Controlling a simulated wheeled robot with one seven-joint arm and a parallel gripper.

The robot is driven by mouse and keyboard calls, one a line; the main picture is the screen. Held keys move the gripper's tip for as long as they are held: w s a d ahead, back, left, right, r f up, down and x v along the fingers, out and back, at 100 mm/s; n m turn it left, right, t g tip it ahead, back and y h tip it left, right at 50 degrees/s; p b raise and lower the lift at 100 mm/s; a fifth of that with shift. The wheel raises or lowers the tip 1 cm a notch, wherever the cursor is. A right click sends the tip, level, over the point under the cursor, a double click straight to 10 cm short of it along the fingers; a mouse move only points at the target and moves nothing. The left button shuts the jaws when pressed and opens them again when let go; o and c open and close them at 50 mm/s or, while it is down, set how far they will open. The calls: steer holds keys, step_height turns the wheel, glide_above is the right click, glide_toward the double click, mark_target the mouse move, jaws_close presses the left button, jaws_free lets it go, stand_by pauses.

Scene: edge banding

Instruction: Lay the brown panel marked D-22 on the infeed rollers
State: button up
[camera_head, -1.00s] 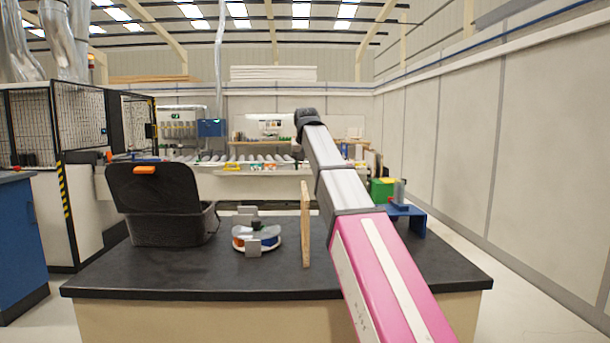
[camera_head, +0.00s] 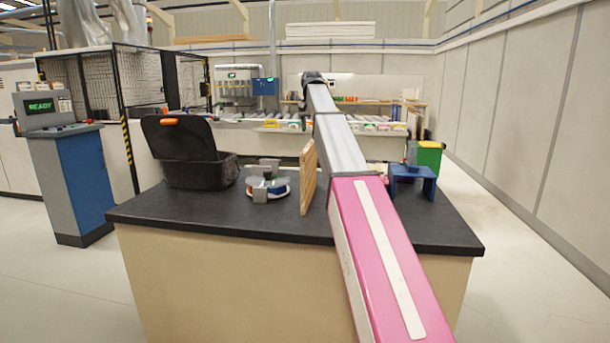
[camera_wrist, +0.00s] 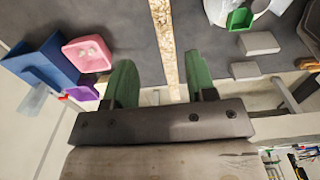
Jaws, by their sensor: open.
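A panel (camera_head: 308,176) stands on edge on the dark worktop, its narrow side towards me; no D-22 mark is readable. In the wrist view its speckled chipboard edge (camera_wrist: 165,40) runs up the picture between the fingers. My gripper (camera_wrist: 157,68) has two green fingers, spread wide, one on each side of that edge with gaps. Its height above the panel is hard to judge. The infeed rollers (camera_head: 275,124) appear to be those of the long line at the back, partly behind my arm.
On the worktop (camera_head: 240,218) an open black case (camera_head: 195,172) and a round tray (camera_head: 268,190) with grey blocks stand left of the panel. A blue stand (camera_head: 415,180) and green box (camera_head: 428,156) are to the right. A blue console (camera_head: 80,175) reads READY. Floor is clear at right.

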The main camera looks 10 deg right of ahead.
mark_target(310, 144)
steer(key=f, duration=0.9)
steer(key=shift+a+f, duration=0.35)
jaws_close()
steer(key=shift+r, duration=0.1)
stand_by(0.9)
